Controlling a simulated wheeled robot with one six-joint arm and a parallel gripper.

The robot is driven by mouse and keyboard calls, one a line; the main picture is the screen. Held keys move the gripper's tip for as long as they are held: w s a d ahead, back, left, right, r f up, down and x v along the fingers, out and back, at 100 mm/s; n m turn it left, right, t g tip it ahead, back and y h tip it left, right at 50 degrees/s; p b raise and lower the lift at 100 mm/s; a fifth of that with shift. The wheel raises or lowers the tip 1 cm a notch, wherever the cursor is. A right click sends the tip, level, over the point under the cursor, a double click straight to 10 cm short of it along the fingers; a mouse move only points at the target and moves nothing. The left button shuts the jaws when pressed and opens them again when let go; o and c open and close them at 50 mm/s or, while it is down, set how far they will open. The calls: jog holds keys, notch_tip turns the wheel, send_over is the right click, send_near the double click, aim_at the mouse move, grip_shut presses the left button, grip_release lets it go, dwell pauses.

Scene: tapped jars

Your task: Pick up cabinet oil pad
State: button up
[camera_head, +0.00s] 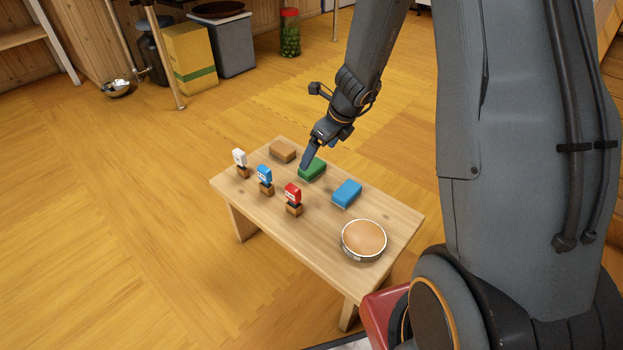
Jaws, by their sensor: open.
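Three block-shaped pads lie on a small wooden table (330,238): a brown pad (282,151), a green pad (315,171) and a blue pad (347,193). I cannot tell from the picture which one is the cabinet oil pad. My gripper (308,162) is open and points down at the left end of the green pad, covering part of it. I cannot tell whether the fingers touch the pad or sit around it.
A white tag (239,157), a blue tag (264,174) and a red tag (292,193) stand on small wooden blocks along the table's left side. A round tin with a tan top (363,240) sits at the near right. Bare tabletop lies between tags and tin.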

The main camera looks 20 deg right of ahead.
aim_at(313, 166)
jog(key=shift+m, duration=0.4)
jog(key=shift+d+b+x, duration=0.15)
jog(key=shift+b+x, duration=0.75)
jog(key=shift+x, duration=0.65)
jog(key=shift+d+b+x, duration=0.15)
jog(key=shift+b+x, duration=0.8)
jog(key=shift+x, duration=0.55)
jog(key=shift+d+b+x, duration=0.2)
jog(key=shift+b+x, duration=0.7)
jog(key=shift+x, duration=0.65)
jog(key=shift+w+r, duration=0.1)
jog(key=shift+w, duration=0.1)
jog(key=c, duration=1.2)
jog(key=shift+o, duration=0.2)
jog(key=shift+r, duration=0.1)
notch_tip(313, 166, up, 10)
jog(key=p, duration=0.7)
jog(key=shift+o, duration=1.4)
jog(key=shift+c, duration=0.8)
